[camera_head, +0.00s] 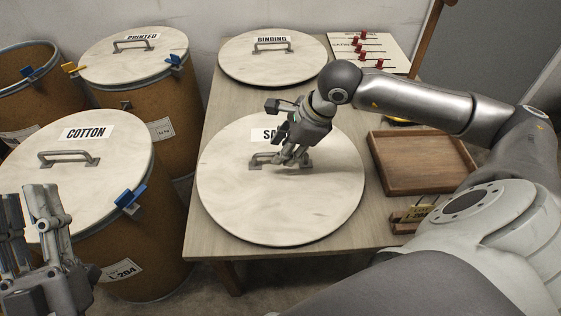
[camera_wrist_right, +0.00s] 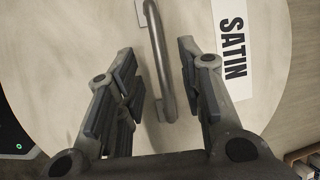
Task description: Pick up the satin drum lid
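The satin drum lid (camera_head: 320,205) is a round pale disc lying flat on the table. Its label is partly hidden by my right arm in the head view; the wrist view shows the SATIN label (camera_wrist_right: 234,50) in full. My right gripper (camera_head: 290,158) is over the lid's middle, at its grey handle (camera_head: 262,160). In the wrist view the two fingers of the gripper (camera_wrist_right: 155,75) are apart, with the bar handle (camera_wrist_right: 158,55) between them and gaps on both sides. My left gripper (camera_head: 30,205) is at the lower left, in front of the cotton drum, its fingers apart and empty.
The binding lid (camera_head: 250,68) lies at the back of the table (camera_head: 215,215). A wooden tray (camera_head: 420,188) and a board with red pegs (camera_head: 395,50) are on the right. The cotton drum (camera_head: 110,190), printed drum (camera_head: 135,68) and an open drum (camera_head: 40,100) stand left.

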